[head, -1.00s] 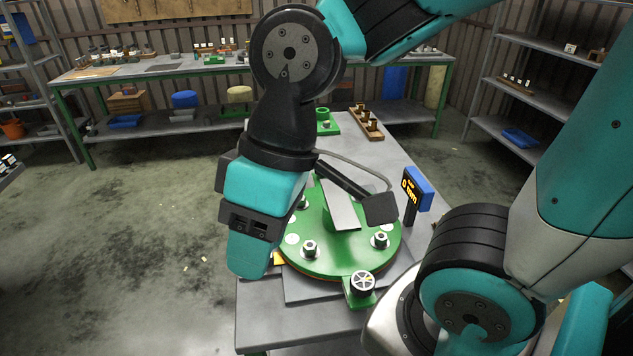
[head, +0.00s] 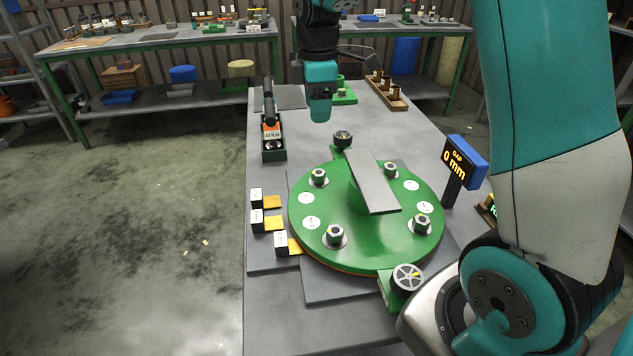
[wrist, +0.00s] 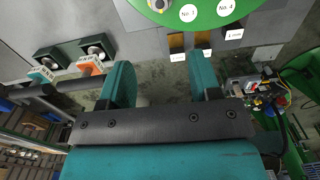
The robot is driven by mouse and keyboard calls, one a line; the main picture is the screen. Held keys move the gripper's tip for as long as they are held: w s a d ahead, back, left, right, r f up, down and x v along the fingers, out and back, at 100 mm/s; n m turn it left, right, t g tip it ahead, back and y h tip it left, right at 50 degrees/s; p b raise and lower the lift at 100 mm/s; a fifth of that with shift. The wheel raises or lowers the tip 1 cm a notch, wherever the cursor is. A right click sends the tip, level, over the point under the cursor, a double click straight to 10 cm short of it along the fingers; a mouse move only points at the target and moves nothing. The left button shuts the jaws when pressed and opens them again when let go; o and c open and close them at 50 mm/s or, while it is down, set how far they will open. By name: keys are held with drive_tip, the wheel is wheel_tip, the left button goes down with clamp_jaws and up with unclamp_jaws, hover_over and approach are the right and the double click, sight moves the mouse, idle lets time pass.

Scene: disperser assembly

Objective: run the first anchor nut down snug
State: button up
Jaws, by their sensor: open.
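The green round plate (head: 365,245) lies on the table with nuts on it: back left (head: 318,177), back right (head: 390,172), front left (head: 334,236) and front right (head: 421,224). A dark-handled wrench (head: 269,105) with an orange display rests in a dark cradle (head: 273,155) left of the plate. My gripper (head: 320,118) is beyond the plate, above the table. In the wrist view its fingers (wrist: 160,85) are apart with nothing between.
A blue gauge (head: 466,158) reads "GAP 0 mm" right of the plate. Labelled blocks with yellow strips (head: 273,223) lie on its left. Round dial pieces stand at the plate's back (head: 342,139) and front (head: 407,279). A wooden rack (head: 387,90) stands at the back right.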

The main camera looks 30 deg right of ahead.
sight(317, 174)
wheel_tip(317, 174, down, 17)
drive_tip(key=shift+p, duration=0.6)
drive_tip(key=c, duration=0.9)
